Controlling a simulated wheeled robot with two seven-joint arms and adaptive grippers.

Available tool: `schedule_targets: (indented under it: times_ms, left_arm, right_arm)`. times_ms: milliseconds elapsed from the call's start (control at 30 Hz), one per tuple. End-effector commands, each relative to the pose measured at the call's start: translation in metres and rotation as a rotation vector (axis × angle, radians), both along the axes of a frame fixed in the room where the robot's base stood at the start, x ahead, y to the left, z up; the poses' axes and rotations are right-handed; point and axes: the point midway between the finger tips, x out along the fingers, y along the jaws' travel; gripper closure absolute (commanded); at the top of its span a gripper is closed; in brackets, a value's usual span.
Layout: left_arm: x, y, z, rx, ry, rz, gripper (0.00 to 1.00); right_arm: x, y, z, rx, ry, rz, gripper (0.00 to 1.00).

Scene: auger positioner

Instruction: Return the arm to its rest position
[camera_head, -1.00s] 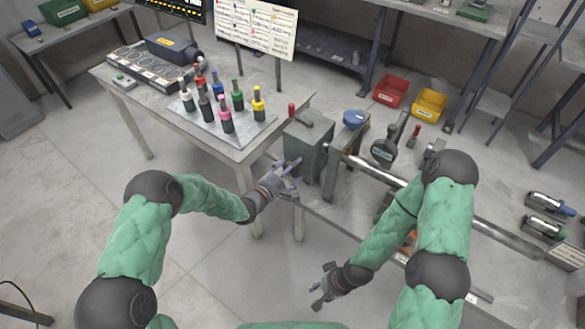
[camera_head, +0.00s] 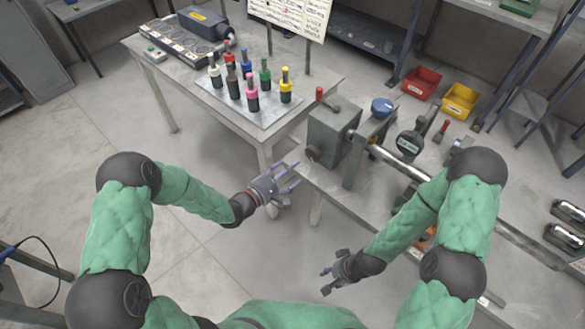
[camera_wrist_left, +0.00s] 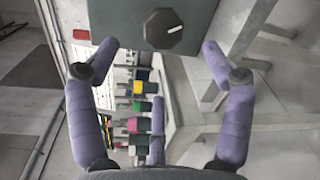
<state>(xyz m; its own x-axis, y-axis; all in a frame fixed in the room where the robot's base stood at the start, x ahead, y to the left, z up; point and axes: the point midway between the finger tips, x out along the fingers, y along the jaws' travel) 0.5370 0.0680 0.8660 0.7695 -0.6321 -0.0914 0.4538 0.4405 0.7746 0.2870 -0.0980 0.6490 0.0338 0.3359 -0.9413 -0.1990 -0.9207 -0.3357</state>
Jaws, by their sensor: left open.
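My left gripper (camera_head: 289,179) is open and empty in the head view. It is in the air left of and below the grey box (camera_head: 331,130) at the end of the bench. My left arm is bent, with the forearm reaching right. My right gripper (camera_head: 325,280) is low in front of the bench, its fingers apart and nothing visible in them.
A white table (camera_head: 318,88) holds a tray (camera_head: 225,98) of several coloured bottles. The bench with a long metal bar (camera_head: 400,165) lies to the right. The floor at left is clear.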

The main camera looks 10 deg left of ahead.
Motion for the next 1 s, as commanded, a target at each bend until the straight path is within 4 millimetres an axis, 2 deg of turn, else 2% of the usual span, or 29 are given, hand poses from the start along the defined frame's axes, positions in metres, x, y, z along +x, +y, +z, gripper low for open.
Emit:
schedule_targets:
  times_ms: [433, 567, 667, 800, 900, 1000]
  left_arm:
    - [0.000, -0.001, -0.001, 0.001, 0.003, -0.005, 0.19]
    - [-0.014, -0.014, -0.013, 0.018, 0.052, -0.075, 0.19]
    - [-0.042, -0.034, -0.035, 0.055, 0.142, -0.202, 0.19]
    - [-0.102, -0.056, -0.074, 0.159, 0.303, -0.429, 0.19]
    - [-0.147, -0.059, -0.101, 0.257, 0.401, -0.578, 0.19]
    - [-0.188, -0.053, -0.125, 0.372, 0.480, -0.709, 0.19]
  right_arm:
    - [0.000, 0.000, 0.000, 0.000, 0.000, 0.000, 0.60]
    - [0.000, 0.000, 0.000, 0.000, 0.000, 0.000, 0.60]
    - [0.000, 0.000, 0.000, 0.000, 0.000, 0.000, 0.60]
    - [0.000, 0.000, 0.000, 0.000, 0.000, 0.000, 0.60]
    - [0.000, 0.000, 0.000, 0.000, 0.000, 0.000, 0.60]
    - [0.000, 0.000, 0.000, 0.000, 0.000, 0.000, 0.60]
